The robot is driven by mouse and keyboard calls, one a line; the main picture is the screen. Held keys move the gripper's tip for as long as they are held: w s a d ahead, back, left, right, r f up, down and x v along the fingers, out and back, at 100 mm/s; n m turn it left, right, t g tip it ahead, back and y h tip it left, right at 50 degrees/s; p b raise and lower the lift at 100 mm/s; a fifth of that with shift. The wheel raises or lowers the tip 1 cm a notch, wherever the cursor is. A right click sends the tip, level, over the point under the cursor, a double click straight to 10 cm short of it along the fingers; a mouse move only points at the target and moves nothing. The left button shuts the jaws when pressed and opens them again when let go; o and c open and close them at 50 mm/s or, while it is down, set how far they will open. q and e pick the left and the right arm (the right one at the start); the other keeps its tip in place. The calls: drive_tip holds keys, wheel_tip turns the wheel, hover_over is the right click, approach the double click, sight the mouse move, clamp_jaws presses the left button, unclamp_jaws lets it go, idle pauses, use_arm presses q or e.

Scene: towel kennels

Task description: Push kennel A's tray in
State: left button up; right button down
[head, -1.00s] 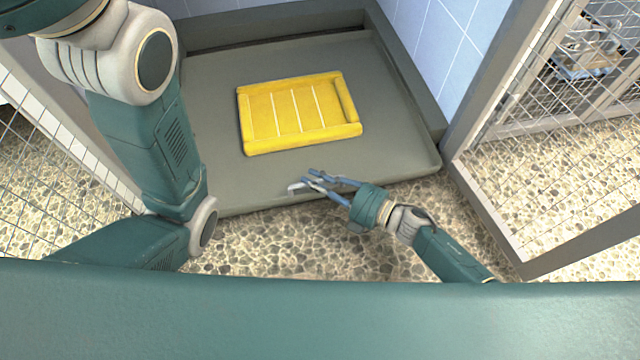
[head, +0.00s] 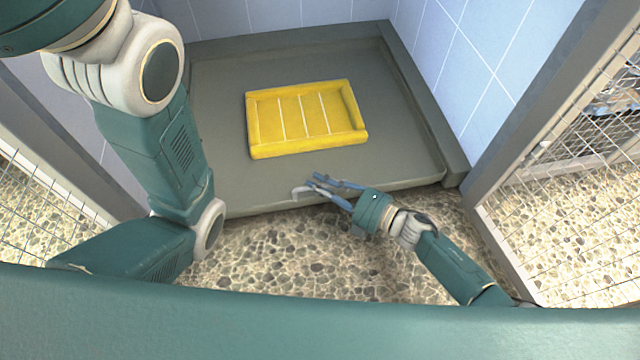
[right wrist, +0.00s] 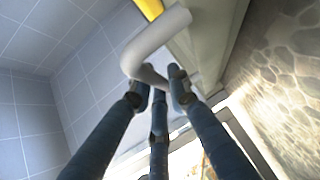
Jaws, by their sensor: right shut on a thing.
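Kennel A's tray (head: 225,95) is a wide grey tray on the kennel floor, with a yellow bed in it. Its front edge sits close to level with the front end of the kerb on the right. A pale bent handle (head: 301,193) is at the middle of the front edge. My right gripper (head: 318,184) is shut on the handle; the right wrist view shows the handle (right wrist: 150,45) between its blue fingers. My left arm crosses the left of the head view, but its gripper is out of view.
The yellow bed (head: 305,118) lies flat in the tray. A grey kerb (head: 415,90) runs along the tiled wall on the right. Mesh doors stand at the left (head: 45,205) and right (head: 560,215). Pebbled floor (head: 300,250) in front is clear.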

drive_tip(key=c, duration=1.7)
unclamp_jaws()
drive_tip(key=shift+w+d, duration=0.1)
drive_tip(key=shift+w, duration=0.25)
drive_tip(key=shift+o, duration=0.4)
drive_tip(key=v, duration=1.2)
drive_tip(key=shift+s, duration=0.1)
